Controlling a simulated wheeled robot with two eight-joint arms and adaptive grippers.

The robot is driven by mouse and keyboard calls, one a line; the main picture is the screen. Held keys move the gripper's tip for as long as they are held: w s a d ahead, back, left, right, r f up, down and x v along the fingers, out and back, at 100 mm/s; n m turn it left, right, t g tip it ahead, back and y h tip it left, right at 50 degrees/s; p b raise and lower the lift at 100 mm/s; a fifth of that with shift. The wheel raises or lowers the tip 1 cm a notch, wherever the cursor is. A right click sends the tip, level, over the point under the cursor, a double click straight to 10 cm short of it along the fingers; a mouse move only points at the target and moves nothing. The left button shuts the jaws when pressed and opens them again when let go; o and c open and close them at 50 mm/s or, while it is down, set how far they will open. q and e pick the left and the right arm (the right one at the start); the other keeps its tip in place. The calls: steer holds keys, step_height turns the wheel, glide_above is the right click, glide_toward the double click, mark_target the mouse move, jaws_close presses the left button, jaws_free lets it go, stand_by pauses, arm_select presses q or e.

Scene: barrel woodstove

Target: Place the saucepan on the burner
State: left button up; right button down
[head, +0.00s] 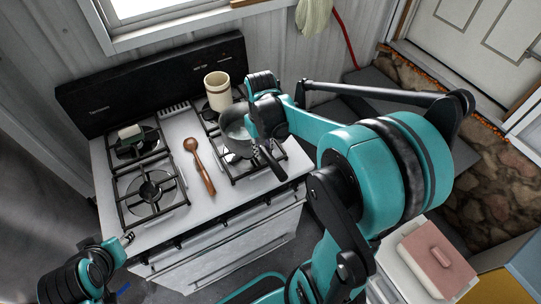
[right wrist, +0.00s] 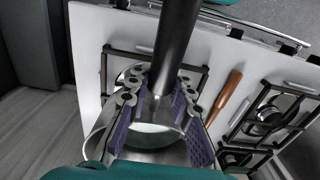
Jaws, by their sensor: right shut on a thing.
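The metal saucepan (head: 237,138) is at the right side of the stove, over the right-hand burner grate (head: 247,168). Its dark handle (head: 272,164) points toward the front right. My right gripper (head: 259,140) is shut on the handle near the pan. In the right wrist view the handle (right wrist: 176,42) runs up between the purple-padded fingers, with the pan's bowl (right wrist: 152,138) beyond them. The pan's underside is hidden, so I cannot tell whether it touches the grate. My left gripper (head: 128,238) is near the stove's front left corner, away from the pan; its finger opening is unclear.
A cream canister (head: 217,91) stands behind the saucepan. A wooden spoon (head: 199,164) lies on the stove's middle strip. The front left burner (head: 150,189) is clear. A pink-lidded box (head: 437,258) is at lower right.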

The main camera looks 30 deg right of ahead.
steer(key=shift+w+f, duration=0.3)
steer(key=shift+w, duration=0.15)
steer(key=shift+f+b, duration=0.65)
steer(key=shift+f, duration=1.35)
steer(key=shift+r, duration=0.1)
steer(key=c, duration=1.3)
jaws_free()
steer(key=shift+s, duration=0.1)
steer(key=shift+c, duration=0.2)
